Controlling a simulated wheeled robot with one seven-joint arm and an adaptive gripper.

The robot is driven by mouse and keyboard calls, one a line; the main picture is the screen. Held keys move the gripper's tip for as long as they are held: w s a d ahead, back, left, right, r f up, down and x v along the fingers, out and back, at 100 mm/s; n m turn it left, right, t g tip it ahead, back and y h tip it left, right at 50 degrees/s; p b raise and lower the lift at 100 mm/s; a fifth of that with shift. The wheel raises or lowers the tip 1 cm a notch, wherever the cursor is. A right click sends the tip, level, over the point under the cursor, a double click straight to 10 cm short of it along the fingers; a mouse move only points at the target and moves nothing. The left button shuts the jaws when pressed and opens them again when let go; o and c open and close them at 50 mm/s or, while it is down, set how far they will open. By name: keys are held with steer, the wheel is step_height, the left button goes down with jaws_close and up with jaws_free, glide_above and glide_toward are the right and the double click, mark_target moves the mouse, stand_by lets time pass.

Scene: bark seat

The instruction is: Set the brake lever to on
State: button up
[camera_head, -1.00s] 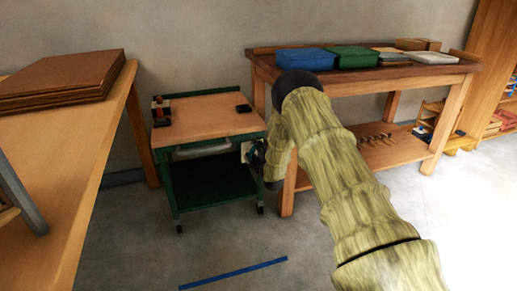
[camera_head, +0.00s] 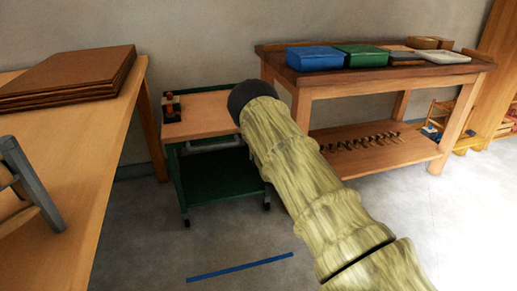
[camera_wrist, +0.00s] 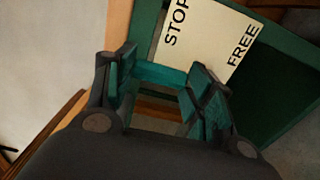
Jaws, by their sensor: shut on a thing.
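In the wrist view my gripper (camera_wrist: 163,78) has its two green-padded fingers on either side of a short green bar (camera_wrist: 160,74). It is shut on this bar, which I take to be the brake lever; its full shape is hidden. Just beyond the fingers is a cream label plate (camera_wrist: 208,32) reading STOP on the left and FREE on the right. The bar lies below the plate, nearer the STOP side. In the head view the green cart (camera_head: 215,183) stands by the wall, and my arm hides the gripper, lever and plate.
A small black and orange item (camera_head: 171,107) stands on the cart's wooden top. A wooden table (camera_head: 65,150) with stacked brown boards is at left. A workbench (camera_head: 375,75) with blue and green boxes is at right. Open floor with a blue stripe (camera_head: 240,267) lies in front.

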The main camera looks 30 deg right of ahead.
steer(key=shift+a, duration=0.1)
steer(key=o, duration=1.4)
steer(key=shift+o, duration=0.2)
steer(key=shift+s, duration=0.1)
steer(key=v, duration=1.2)
steer(key=shift+f, duration=0.15)
